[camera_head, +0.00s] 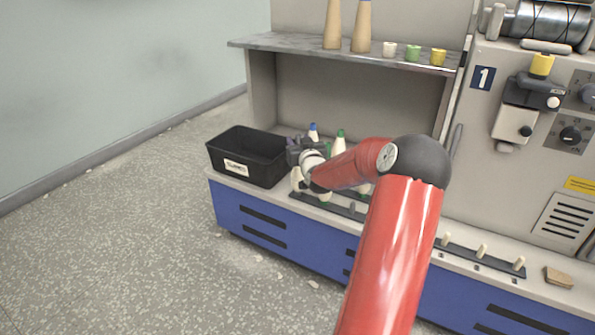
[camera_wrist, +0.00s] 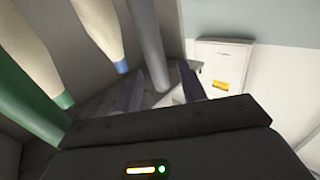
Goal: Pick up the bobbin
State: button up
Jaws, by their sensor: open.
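Several pale bobbins stand on a dark peg tray (camera_head: 336,206) on the machine's ledge. One has a blue tip (camera_head: 313,129) and one a green tip (camera_head: 340,137); others are partly hidden by my arm. My gripper (camera_head: 296,150) is at the left end of this group, beside the black bin. In the wrist view its two dark fingers (camera_wrist: 160,80) are apart. A bare grey post (camera_wrist: 147,40) appears close to the gap between them. A blue-ended bobbin (camera_wrist: 98,30) and a green-ended bobbin (camera_wrist: 38,50) show left of the fingers. No bobbin is seen gripped.
A black bin (camera_head: 232,160) with a white label stands left of the tray. A shelf (camera_head: 300,46) above carries two tall tan cones (camera_head: 361,28) and several small spools. Another peg strip (camera_head: 470,252) lies to the right. Open floor (camera_head: 130,240) is at left.

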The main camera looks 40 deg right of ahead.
jog(key=shift+w+d, duration=0.25)
jog(key=shift+w, duration=0.4)
grip_shut()
jog(key=shift+r, duration=0.1)
